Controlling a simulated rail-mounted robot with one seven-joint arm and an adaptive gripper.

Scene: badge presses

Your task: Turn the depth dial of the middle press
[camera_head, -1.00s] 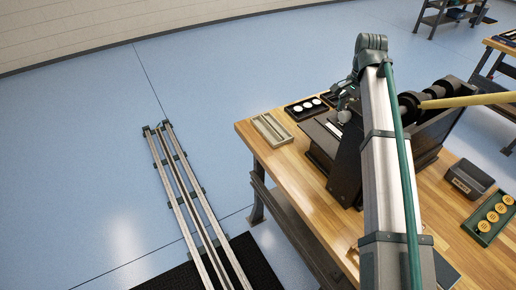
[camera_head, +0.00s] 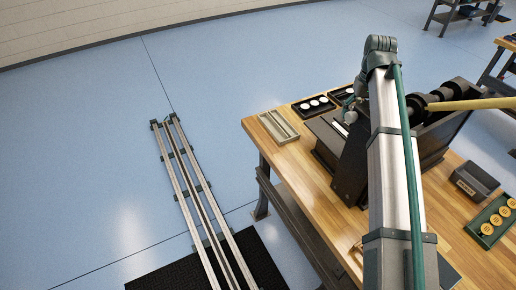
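One black press (camera_head: 350,170) stands on the wooden workbench (camera_head: 280,160), partly hidden behind my arm. It has dark round parts (camera_head: 428,103) and a yellow handle (camera_head: 470,103) reaching to the right edge. I cannot make out a depth dial, nor tell whether this is the middle press. My arm rises from the lower right across the bench, its wrist bending down at the press's far side. My gripper's fingers are not clearly visible; small grey parts (camera_head: 350,112) show beside the press, left of the arm.
A black tray with white discs (camera_head: 313,106) and a beige tray (camera_head: 278,127) lie at the bench's far left. A dark box (camera_head: 473,181) and a green tray with yellow discs (camera_head: 491,222) lie right. Rails (camera_head: 192,190) and a black mat (camera_head: 262,266) are on the floor.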

